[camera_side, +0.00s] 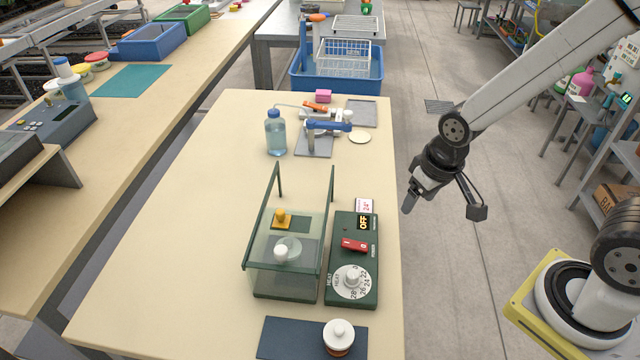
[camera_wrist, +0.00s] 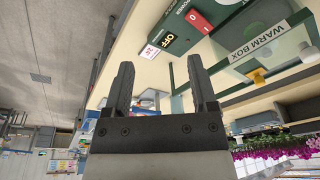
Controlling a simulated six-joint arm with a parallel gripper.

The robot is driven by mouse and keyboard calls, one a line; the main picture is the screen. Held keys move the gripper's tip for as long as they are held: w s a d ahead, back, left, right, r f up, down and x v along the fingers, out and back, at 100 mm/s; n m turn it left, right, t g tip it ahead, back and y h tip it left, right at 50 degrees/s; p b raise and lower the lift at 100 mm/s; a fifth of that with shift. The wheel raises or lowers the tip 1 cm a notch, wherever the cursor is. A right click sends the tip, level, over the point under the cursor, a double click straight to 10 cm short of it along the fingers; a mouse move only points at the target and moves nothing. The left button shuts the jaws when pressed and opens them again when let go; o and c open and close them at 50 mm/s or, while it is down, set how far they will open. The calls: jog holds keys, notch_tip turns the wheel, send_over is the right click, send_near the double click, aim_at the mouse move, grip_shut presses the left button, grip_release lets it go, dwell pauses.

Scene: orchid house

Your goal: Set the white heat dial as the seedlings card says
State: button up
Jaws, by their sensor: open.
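The white heat dial (camera_side: 352,282) sits on the near end of a green control box (camera_side: 341,304), with numbers from the low to high twenties around it; I cannot tell its exact setting. A small card (camera_side: 365,206) at the box's far end has red figures that look like 24°; it also shows in the wrist view (camera_wrist: 150,52). The box's display (camera_side: 364,222) reads OFF, and a red switch (camera_side: 354,244) lies between display and dial. My gripper (camera_side: 443,207) is open and empty, off the table's right edge. Its fingers show in the wrist view (camera_wrist: 160,88); the dial does not.
The glass warm box (camera_side: 286,266) stands left of the control box, with upright posts and a white-knobbed lid. A white-lidded jar (camera_side: 339,335) stands on a dark mat (camera_side: 285,340) in front. A bottle (camera_side: 276,135) and blue-handled tool (camera_side: 328,127) are farther back.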

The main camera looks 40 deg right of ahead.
aim_at(353, 273)
jog(key=a+f+m, duration=0.1)
jog(key=a+f, duration=0.1)
jog(key=a, duration=0.2)
jog(key=w+a+f+m+g, duration=0.1)
jog(key=a+f, duration=0.1)
jog(key=a, duration=0.2)
jog(key=w+a+f+m+g, duration=0.1)
jog(key=a, duration=0.3)
jog(key=shift+w+f+m, duration=0.25)
jog(key=shift+f+m, duration=0.15)
jog(key=shift+a+f, duration=0.3)
jog(key=shift+a, duration=0.15)
jog(key=shift+f, duration=0.15)
jog(key=shift+f, duration=3.7)
jog(key=shift+c, duration=0.2)
grip_shut()
